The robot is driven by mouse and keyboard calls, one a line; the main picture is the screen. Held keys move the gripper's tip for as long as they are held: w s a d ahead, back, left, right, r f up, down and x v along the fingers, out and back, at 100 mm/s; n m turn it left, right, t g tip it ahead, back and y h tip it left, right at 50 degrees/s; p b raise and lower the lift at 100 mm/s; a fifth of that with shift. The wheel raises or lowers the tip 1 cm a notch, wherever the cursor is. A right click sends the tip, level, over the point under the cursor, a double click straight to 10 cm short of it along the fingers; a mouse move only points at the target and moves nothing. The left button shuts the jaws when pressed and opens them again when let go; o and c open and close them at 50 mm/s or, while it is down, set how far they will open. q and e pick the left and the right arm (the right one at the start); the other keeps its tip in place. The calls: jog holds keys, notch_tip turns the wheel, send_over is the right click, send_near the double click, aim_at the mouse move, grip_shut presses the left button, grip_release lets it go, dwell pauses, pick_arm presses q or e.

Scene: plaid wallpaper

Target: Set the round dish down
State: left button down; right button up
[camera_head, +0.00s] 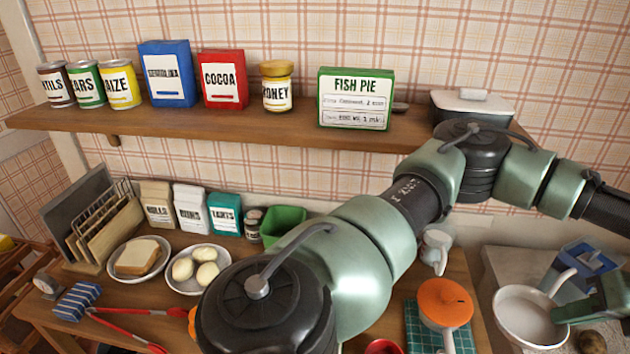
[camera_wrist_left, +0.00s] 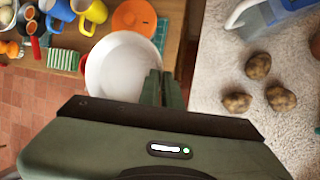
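The round dish (camera_head: 522,318) is a white, empty bowl at the lower right of the head view. It also shows in the left wrist view (camera_wrist_left: 122,68), held in the air. My left gripper (camera_head: 560,312) is shut on its right rim; the fingers also show in the left wrist view (camera_wrist_left: 161,88). The dish looks roughly level, beside the grey worktop (camera_wrist_left: 212,75) and near the wooden table's edge. The floor shows beside it. Its height above the surfaces is hard to tell. My right gripper is in neither view.
Several potatoes (camera_wrist_left: 258,66) and a blue jug (camera_head: 583,258) occupy the grey worktop. An orange-topped pan (camera_head: 445,302) stands on a green checked cloth (camera_head: 418,330) left of the dish. Mugs (camera_wrist_left: 89,14) stand nearby. A shelf (camera_head: 270,128) with packets runs above.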

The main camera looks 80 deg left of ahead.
pick_arm(q)
jog(key=shift+a, duration=0.25)
jog(key=f, duration=0.1)
jog(key=d+f, duration=0.1)
jog(key=f, duration=0.3)
jog(key=shift+d, duration=0.25)
notch_tip(320, 180, down, 15)
jog(key=p, duration=0.1)
jog(key=shift+a, duration=0.15)
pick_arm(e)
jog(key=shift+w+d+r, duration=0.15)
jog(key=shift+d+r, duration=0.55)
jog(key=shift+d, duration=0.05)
pick_arm(q)
jog(key=c, duration=1.6)
grip_release()
